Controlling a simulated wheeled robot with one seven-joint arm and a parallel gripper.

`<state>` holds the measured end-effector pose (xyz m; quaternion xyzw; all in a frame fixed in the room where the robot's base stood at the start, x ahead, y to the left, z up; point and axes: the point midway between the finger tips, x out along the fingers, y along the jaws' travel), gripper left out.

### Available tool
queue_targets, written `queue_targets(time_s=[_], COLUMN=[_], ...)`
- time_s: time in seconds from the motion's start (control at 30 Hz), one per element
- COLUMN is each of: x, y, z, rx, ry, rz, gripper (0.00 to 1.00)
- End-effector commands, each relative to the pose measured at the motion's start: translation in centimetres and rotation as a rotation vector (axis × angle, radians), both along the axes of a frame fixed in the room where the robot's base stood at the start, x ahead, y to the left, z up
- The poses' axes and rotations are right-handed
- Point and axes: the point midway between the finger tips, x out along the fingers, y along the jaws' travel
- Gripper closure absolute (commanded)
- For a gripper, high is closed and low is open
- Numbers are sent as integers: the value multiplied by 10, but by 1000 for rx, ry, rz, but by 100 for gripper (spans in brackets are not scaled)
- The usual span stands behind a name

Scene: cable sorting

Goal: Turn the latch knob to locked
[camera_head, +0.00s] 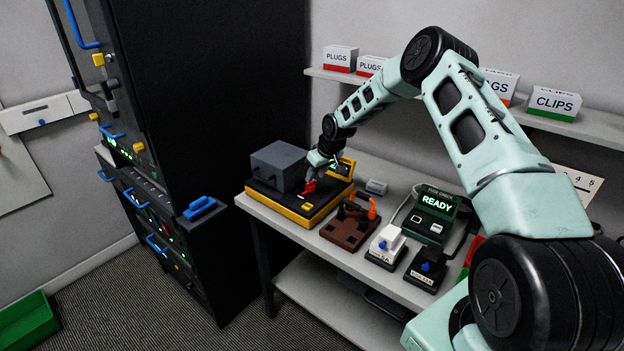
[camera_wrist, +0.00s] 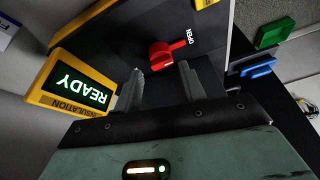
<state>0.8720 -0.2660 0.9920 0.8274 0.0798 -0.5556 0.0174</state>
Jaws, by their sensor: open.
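The red latch knob (camera_wrist: 162,52) shows in the wrist view on a dark panel. Its lever points toward a white label reading OPEN (camera_wrist: 190,37). My gripper (camera_wrist: 162,80) is open and empty, its two fingertips apart and just short of the knob. In the head view the red knob (camera_head: 309,187) sits on the black and yellow insulation unit (camera_head: 290,210), right of a grey block (camera_head: 279,165). My gripper (camera_head: 318,163) is just above the knob there. The unit's yellow-framed display (camera_wrist: 80,86) reads READY.
On the bench, a brown fixture with an orange part (camera_head: 350,225), a white block (camera_head: 387,243), a black block with a blue knob (camera_head: 427,268) and a green READY display (camera_head: 435,204) stand to the right. A black rack (camera_head: 215,90) rises at left. Labelled boxes (camera_head: 340,58) line the shelf.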

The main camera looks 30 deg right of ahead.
Motion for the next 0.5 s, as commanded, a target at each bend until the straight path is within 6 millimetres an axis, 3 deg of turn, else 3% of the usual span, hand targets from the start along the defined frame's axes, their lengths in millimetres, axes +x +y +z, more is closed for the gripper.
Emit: queue_targets(time_s=[0.23,0.5], x=[13,19], y=[5,6], z=[-32,-46], rx=[1,0], ry=[1,0], rz=[0,1], gripper=[59,59])
